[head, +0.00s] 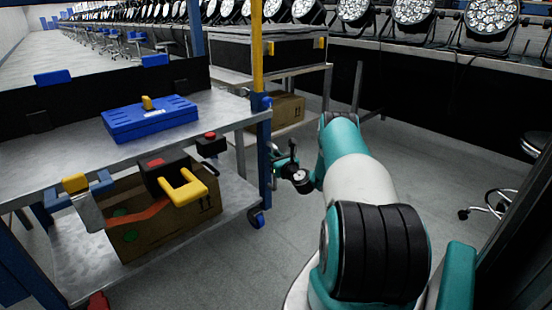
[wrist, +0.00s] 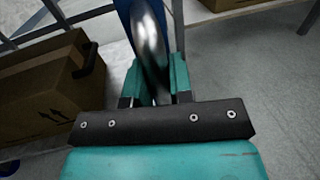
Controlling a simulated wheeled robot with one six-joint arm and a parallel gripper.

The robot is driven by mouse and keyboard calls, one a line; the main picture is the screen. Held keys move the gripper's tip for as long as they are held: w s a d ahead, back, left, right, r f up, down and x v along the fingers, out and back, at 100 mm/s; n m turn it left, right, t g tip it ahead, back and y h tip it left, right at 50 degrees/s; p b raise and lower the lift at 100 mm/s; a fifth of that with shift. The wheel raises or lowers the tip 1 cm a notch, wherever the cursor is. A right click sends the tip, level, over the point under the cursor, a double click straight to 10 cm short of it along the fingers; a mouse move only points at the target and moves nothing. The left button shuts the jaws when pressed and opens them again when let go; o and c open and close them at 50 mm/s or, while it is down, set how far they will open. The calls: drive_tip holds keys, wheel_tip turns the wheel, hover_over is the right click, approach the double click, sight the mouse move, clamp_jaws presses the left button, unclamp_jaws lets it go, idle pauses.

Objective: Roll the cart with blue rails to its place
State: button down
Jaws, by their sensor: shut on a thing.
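The cart with blue rails (head: 232,108) stands at the left of the head view, with metal shelves, blue corner posts and a caster at its near right corner. A blue tool case (head: 150,118) lies on its top shelf. A cardboard box (head: 150,215) sits on its lower shelf. My gripper (head: 278,170) is at the cart's right-hand corner post, partly hidden by my arm. In the wrist view, its teal fingers (wrist: 155,92) are shut around a shiny upright bar (wrist: 150,50) with blue beside it.
Another cart with a black case (head: 265,50) stands close behind, with a cardboard box (head: 285,108) below. Stage lights (head: 413,12) line a black-draped table at the back. A wheeled stool base (head: 490,205) is at the right. Grey floor is clear around my arm.

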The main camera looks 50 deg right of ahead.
drive_tip(key=shift+f, duration=0.15)
drive_tip(key=c, duration=1)
unclamp_jaws()
drive_tip(key=shift+c, duration=0.2)
drive_tip(key=p+v, duration=1.7)
drive_tip(key=p, duration=0.6)
drive_tip(key=shift+s, duration=0.2)
